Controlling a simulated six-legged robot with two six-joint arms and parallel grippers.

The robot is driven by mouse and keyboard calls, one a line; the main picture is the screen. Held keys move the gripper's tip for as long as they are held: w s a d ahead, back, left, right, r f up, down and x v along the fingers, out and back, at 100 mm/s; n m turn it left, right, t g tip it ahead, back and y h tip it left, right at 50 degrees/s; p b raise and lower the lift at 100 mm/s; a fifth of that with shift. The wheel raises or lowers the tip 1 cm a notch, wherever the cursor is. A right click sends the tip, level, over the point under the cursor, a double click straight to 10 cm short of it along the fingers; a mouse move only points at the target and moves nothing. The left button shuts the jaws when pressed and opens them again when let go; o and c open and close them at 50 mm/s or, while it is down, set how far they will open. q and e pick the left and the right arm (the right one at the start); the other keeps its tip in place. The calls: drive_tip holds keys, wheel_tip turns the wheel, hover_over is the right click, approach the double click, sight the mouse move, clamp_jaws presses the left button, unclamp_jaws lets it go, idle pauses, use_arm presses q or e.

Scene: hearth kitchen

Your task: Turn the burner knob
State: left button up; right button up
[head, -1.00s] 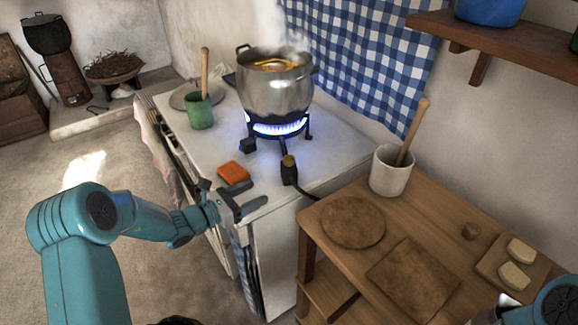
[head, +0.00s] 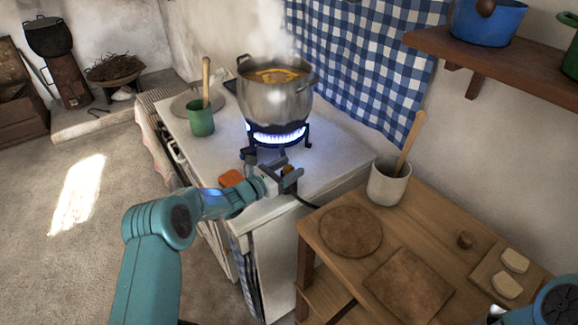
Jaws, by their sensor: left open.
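The burner knob (head: 289,171) is a small brown knob on a dark valve at the front of the gas burner (head: 277,137), whose blue flame is lit. A steaming metal pot (head: 274,100) of soup stands on the burner. My left gripper (head: 288,178) is open at the knob, with its grey fingers around or just beside it; I cannot tell whether they touch it. The gripper hides most of the valve.
An orange sponge (head: 231,179) lies on the white counter (head: 325,160) beside my left wrist. A green cup (head: 201,118) with a wooden utensil stands behind it. A black hose runs toward the wooden table (head: 330,270), which holds a white crock (head: 388,183) and boards.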

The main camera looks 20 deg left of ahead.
use_arm(q)
drive_tip(key=shift+w+d+r, duration=0.1)
drive_tip(key=shift+w, duration=0.1)
drive_tip(key=c, duration=1)
drive_tip(key=n+t+y+b, duration=0.1)
drive_tip(key=b, duration=0.1)
drive_tip(key=n+y+b, duration=0.1)
drive_tip(key=y+b, duration=0.1)
drive_tip(key=shift+d+f+n+t+y, duration=0.1)
drive_tip(key=shift+f+n+t+y, duration=0.1)
drive_tip(key=shift+n+t+y, duration=0.15)
drive_tip(key=shift+r+n+t+y+b, duration=0.2)
drive_tip(key=shift+n+y+b, duration=0.25)
drive_tip(key=shift+y, duration=0.3)
drive_tip(key=shift+r+n+t+y+b, duration=0.15)
drive_tip(key=shift+n+y+b, duration=0.2)
drive_tip(key=shift+n+y, duration=0.25)
drive_tip(key=shift+f, duration=0.1)
drive_tip(key=o, duration=1)
drive_tip(key=shift+f, duration=0.1)
